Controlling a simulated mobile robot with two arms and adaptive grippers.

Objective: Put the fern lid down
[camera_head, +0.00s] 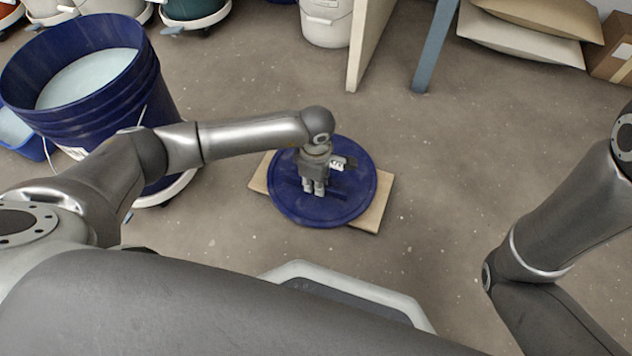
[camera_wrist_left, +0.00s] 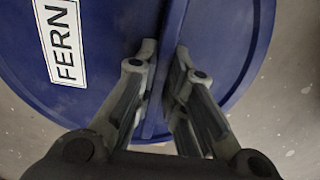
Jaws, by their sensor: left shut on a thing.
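The fern lid (camera_head: 345,207) is a round dark blue disc with a white label. In the head view it is over a wooden board (camera_head: 377,208) on the floor; I cannot tell whether it touches the board. My left gripper (camera_head: 318,193) is above the lid's middle, pointing down. In the left wrist view the lid (camera_wrist_left: 100,95) fills most of the picture, with the label reading FERN at upper left. My left gripper (camera_wrist_left: 163,55) is shut on a raised blue rib across the lid. My right gripper is out of view.
An open blue bucket (camera_head: 150,90) with pale liquid stands at the left on a wheeled base. A white bucket (camera_head: 326,22), a panel edge (camera_head: 368,45) and a blue-grey post (camera_head: 434,48) stand at the back. Sacks (camera_head: 525,35) lie at upper right. Floor right of the board is clear.

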